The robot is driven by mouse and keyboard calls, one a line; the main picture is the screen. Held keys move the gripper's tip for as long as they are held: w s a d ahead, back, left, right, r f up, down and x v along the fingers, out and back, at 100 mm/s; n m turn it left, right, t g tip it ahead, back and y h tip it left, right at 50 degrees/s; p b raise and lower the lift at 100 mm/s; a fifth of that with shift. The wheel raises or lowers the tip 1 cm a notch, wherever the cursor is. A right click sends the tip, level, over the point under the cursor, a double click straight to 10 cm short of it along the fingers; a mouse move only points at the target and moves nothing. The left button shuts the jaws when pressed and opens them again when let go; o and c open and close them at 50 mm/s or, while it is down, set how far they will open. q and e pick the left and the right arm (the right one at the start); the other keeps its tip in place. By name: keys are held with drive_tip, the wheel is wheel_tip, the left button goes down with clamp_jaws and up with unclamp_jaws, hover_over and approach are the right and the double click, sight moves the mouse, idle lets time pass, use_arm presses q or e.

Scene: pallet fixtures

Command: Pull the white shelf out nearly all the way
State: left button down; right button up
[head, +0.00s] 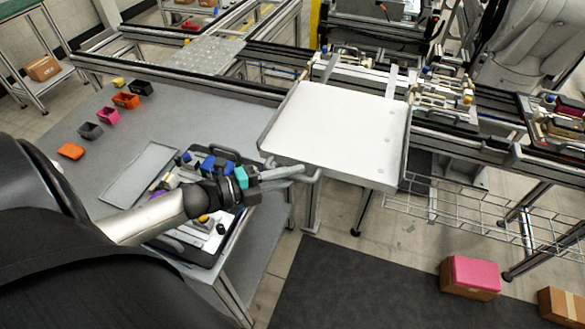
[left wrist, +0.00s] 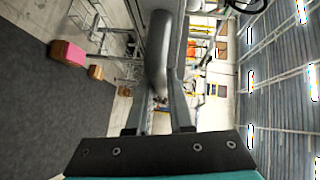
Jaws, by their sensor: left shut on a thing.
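The white shelf (head: 340,125) is a flat white tray with a grey rim, sticking out from the metal frame toward me in the head view. A grey tubular handle (left wrist: 160,52) runs between the fingers in the left wrist view. My left gripper (head: 298,173) is at the shelf's near left edge, shut on this handle. In the left wrist view the fingers (left wrist: 160,112) stand on both sides of the bar. The right gripper is in neither view.
A grey table (head: 195,115) with several small coloured bins stands left of the shelf. A wire rack (head: 470,215) hangs to the right. A pink-topped box (head: 470,277) and a cardboard box (head: 560,305) are on the floor. The dark mat (head: 350,290) in front looks clear.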

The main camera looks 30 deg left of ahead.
use_arm(q)
drive_tip(key=c, duration=0.8)
unclamp_jaws()
drive_tip(key=shift+a, duration=0.1)
drive_tip(key=v, duration=1.5)
drive_tip(key=shift+b, duration=0.3)
drive_tip(key=shift+r, duration=0.1)
